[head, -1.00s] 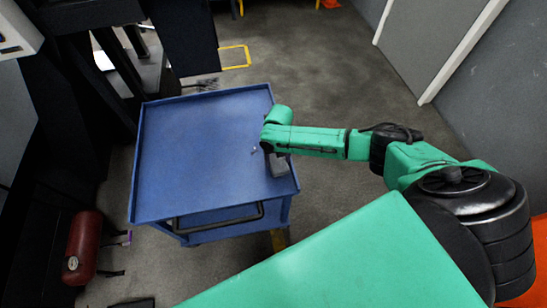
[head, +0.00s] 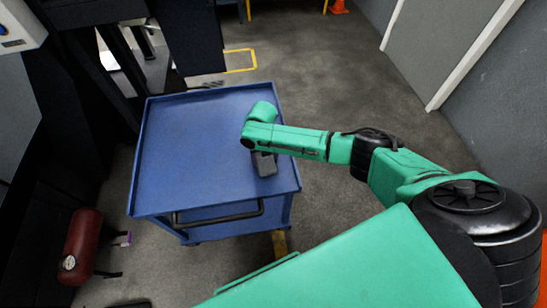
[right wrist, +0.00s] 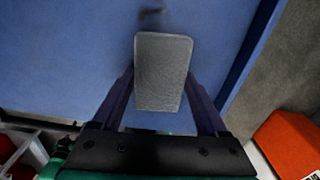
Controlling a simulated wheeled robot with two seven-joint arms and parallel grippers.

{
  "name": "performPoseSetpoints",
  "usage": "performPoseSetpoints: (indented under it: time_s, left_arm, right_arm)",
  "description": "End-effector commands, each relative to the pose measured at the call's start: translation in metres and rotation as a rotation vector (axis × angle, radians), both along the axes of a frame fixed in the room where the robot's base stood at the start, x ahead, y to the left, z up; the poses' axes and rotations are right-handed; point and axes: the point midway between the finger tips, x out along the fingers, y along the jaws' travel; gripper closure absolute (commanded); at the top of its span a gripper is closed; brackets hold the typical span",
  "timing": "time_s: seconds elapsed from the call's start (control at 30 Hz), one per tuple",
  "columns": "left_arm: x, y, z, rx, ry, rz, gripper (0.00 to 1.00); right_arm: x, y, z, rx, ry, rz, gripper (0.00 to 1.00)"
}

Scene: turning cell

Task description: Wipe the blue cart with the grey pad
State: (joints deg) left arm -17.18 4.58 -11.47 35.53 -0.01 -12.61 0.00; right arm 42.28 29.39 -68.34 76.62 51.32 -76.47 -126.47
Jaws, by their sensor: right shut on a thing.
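The blue cart (head: 190,150) stands in the middle of the head view, its flat top bounded by a low rim. Its top also fills much of the right wrist view (right wrist: 60,60). My right gripper (head: 262,158) is over the right part of the top, pointing down. It is shut on the grey pad (right wrist: 163,75), with one finger on each side. In the head view the pad (head: 266,166) is small and partly hidden by my wrist. It appears at the cart top, but contact is hard to confirm. A dark mark (right wrist: 150,17) shows beyond the pad. My left gripper is out of view.
The cart has a dark handle (head: 220,215) at its near side. A red cylinder with a gauge (head: 82,245) lies at the lower left. Dark machinery stands left and behind. An orange object (right wrist: 288,143) shows right of the cart. Open floor (head: 330,75) lies right and beyond.

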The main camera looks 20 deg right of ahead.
Motion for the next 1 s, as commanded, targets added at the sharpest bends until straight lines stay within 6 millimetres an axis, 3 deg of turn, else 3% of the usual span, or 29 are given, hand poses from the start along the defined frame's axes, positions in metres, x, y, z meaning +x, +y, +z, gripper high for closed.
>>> performPoseSetpoints:
  time_s: [0.5,0.77,1.0]
  left_arm:
    - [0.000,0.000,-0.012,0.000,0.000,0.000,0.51]
    - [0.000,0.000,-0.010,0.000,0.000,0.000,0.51]
    - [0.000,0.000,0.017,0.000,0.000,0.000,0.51]
  right_arm:
    - [0.011,0.039,0.002,0.001,-0.002,0.000,0.68]
    - [0.011,0.040,0.004,0.000,-0.003,-0.001,0.68]
    - [0.011,0.040,0.032,0.000,-0.003,0.000,0.68]
